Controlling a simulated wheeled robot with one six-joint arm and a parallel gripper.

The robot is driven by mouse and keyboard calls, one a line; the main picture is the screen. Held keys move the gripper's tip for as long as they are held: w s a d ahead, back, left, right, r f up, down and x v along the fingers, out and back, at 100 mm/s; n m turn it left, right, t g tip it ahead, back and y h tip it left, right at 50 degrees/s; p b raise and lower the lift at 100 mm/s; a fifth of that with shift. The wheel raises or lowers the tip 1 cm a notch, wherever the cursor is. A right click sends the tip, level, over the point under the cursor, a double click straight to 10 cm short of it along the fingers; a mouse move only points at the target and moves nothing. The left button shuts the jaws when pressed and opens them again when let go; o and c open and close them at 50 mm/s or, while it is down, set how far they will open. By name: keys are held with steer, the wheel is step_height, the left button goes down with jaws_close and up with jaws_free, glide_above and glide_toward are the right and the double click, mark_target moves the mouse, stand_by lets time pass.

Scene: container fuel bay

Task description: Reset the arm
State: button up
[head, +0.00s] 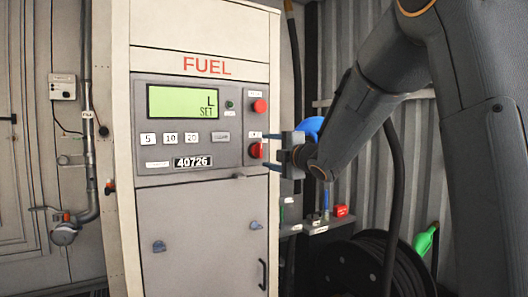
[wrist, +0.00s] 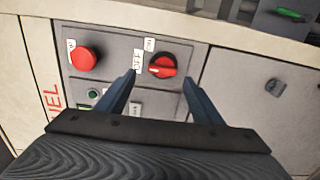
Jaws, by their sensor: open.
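My gripper (head: 272,152) is at the right side of the fuel dispenser (head: 200,225) in the head view, in front of the right edge of its control panel (head: 225,150). In the wrist view my gripper (wrist: 158,92) has its two fingers apart with nothing between them. A red rotary knob (wrist: 162,65) shows just beyond the gap, near an OFF label. The head view shows this red knob (head: 256,150) close to the fingertips. Whether a finger touches the panel I cannot tell.
A red push button (head: 260,106) sits above the knob. The green display (head: 183,102) reads L and SET. A black hose reel (head: 375,265) stands at lower right, with a hanging hose (head: 397,180) and a green nozzle (head: 425,241). A pipe with a valve (head: 65,233) is at left.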

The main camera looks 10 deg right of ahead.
steer(key=shift+s+d, duration=0.2)
steer(key=shift+s, duration=0.2)
steer(key=s+d+f+m+g+h+p, duration=0.3)
steer(key=s+f+m+g+h+p, duration=0.35)
steer(key=s+f+m, duration=0.95)
steer(key=s+a+f+m+g+p, duration=0.1)
steer(key=s+f+m+g, duration=0.1)
steer(key=s, duration=0.7)
steer(key=s+a+f+m+g+p, duration=0.1)
steer(key=s+a+f+m+g, duration=0.1)
steer(key=s+f+g, duration=0.3)
steer(key=s+a+f+m+g+p, duration=0.1)
steer(key=s+f+m+g+p, duration=0.1)
steer(key=s, duration=1)
step_height(320, 180, down, 2)
steer(key=shift+s+a+f+g+y, duration=0.2)
steer(key=shift+s+a+g+y, duration=0.2)
steer(key=shift+g, duration=0.45)
